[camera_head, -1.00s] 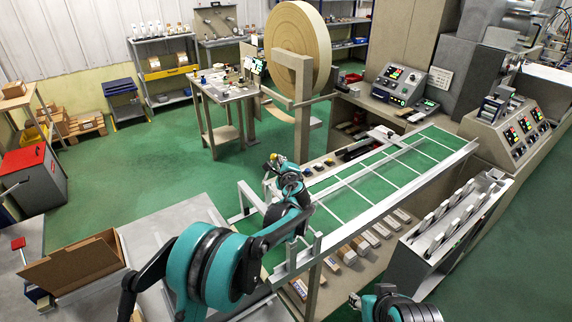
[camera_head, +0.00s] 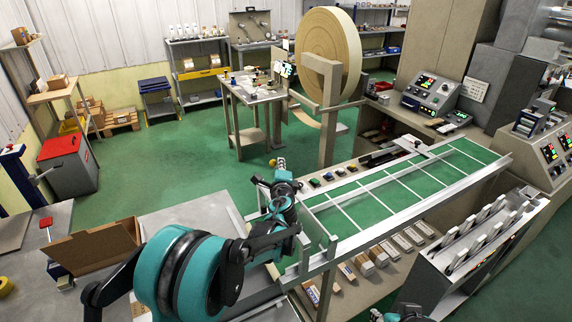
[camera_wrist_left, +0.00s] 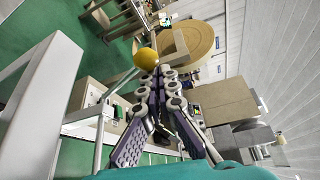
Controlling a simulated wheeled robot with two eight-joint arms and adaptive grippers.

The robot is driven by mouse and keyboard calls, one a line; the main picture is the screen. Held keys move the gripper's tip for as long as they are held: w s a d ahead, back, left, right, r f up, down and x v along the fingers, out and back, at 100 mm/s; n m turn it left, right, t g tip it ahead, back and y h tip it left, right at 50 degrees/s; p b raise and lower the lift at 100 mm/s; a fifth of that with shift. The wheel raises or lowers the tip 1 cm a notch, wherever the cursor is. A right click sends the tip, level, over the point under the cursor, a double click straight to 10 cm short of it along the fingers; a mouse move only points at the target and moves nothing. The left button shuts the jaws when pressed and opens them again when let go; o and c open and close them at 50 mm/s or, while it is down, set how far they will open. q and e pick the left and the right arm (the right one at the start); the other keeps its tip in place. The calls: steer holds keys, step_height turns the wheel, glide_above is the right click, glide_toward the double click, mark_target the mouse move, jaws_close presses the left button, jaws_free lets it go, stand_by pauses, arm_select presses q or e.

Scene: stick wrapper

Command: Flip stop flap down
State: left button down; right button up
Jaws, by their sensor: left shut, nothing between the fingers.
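My left gripper (camera_head: 282,172) is at the near-left end of the long rail frame (camera_head: 430,200), beside its pale end bars. In the left wrist view the fingers of my left gripper (camera_wrist_left: 158,72) converge and are shut, with nothing between them. A yellow ball-shaped knob (camera_wrist_left: 146,58) appears right at the fingertips; it also shows in the head view (camera_head: 281,162). I cannot tell whether they touch. A pale upright bar (camera_head: 262,195) stands left of the gripper. Which part is the stop flap is unclear, as my arm hides some of this end. Only part of my right arm shows at the bottom edge.
A large tan roll (camera_head: 327,52) stands behind the rail frame. Several small boxes (camera_head: 366,263) lie on a shelf under it. A grey rack (camera_head: 470,255) is to the right. An open cardboard box (camera_head: 95,247) sits on the left table. Green floor is free behind.

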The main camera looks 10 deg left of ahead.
arm_select(q)
steer(key=shift+s+a+f, duration=0.15)
steer(key=shift+s+a, duration=0.1)
steer(key=shift+a, duration=0.05)
arm_select(e)
steer(key=shift+f, duration=0.1)
stand_by(0.5)
